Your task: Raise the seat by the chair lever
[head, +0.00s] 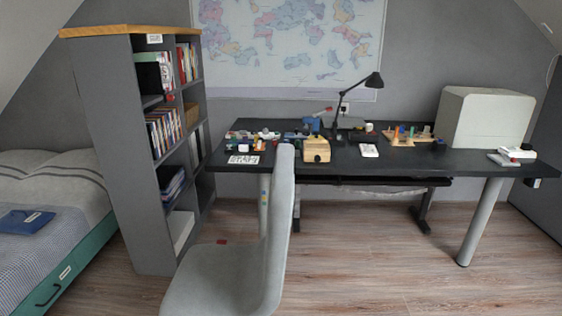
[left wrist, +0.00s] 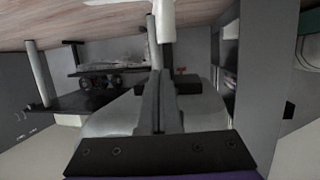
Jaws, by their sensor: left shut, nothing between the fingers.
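The grey chair stands at the front left in the head view, with its tall backrest (head: 282,190) and seat (head: 225,280). A small red spot (head: 221,242) shows at the seat's far edge; I cannot tell what it is. No lever can be made out clearly. In the left wrist view, which looks upside down, the pale chair seat (left wrist: 110,118) lies behind my left gripper (left wrist: 160,78). Its fingers are shut and empty. A pale post (left wrist: 163,18) rises just beyond the fingertips; contact cannot be told. My right gripper is in no view.
A dark desk (head: 460,160) with a lamp (head: 345,100), a white box-shaped machine (head: 487,118) and small items stands behind the chair. A grey bookshelf (head: 120,150) and a bed (head: 60,190) are at left. The wooden floor (head: 400,275) right of the chair is clear.

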